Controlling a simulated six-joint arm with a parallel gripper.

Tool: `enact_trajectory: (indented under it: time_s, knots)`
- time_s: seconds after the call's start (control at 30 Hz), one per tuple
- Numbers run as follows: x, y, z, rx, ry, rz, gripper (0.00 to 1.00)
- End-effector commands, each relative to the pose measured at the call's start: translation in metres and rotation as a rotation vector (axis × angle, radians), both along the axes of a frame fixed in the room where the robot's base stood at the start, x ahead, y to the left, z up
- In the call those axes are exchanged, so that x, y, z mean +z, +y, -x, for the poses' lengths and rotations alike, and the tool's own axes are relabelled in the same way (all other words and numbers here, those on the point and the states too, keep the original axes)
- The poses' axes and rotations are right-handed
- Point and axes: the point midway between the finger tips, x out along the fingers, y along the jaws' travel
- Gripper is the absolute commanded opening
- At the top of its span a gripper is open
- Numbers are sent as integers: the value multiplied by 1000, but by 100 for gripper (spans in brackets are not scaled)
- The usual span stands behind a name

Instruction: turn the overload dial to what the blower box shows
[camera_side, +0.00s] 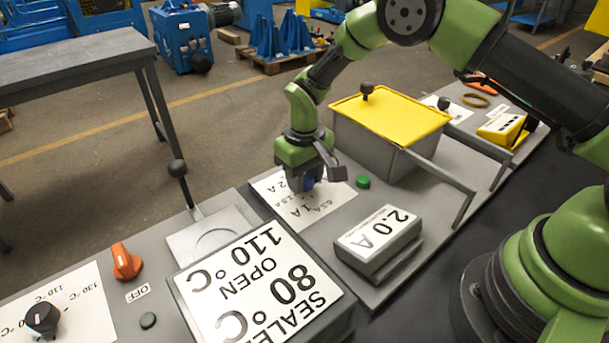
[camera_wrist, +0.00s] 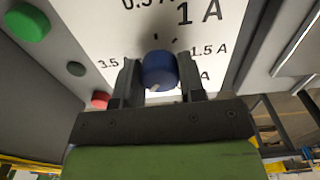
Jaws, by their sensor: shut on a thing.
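The overload dial is a blue knob (camera_wrist: 160,71) on a white scale plate (camera_wrist: 108,28). In the wrist view the plate reads 1 A above, 1.5 A at right and 3.5 A at left; a figure at lower right is partly hidden. A small pale mark shows on the knob's lower edge; I cannot tell its setting. My gripper (camera_wrist: 160,80) is shut on the knob, one finger on each side. In the side view my gripper (camera_side: 312,178) is down over the plate, with the knob (camera_side: 303,182) mostly hidden. A grey box (camera_side: 392,245) bears a label reading 2.0 A.
A green button (camera_side: 363,182) is close to the dial plate. A grey bin with a yellow lid (camera_side: 390,115) stands behind it. The large labelled box (camera_side: 335,318), an orange knob (camera_side: 126,262) and a black knob (camera_side: 42,317) are at left. A red button (camera_wrist: 101,100) shows beside my fingers.

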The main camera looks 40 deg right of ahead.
Motion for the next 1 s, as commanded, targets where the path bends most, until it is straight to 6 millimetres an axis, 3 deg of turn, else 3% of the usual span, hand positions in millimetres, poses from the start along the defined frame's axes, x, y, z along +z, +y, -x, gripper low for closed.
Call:
enact_trajectory:
  time_s: [1.0]
  knots:
    - [1,0,0,963,0,-1,13]
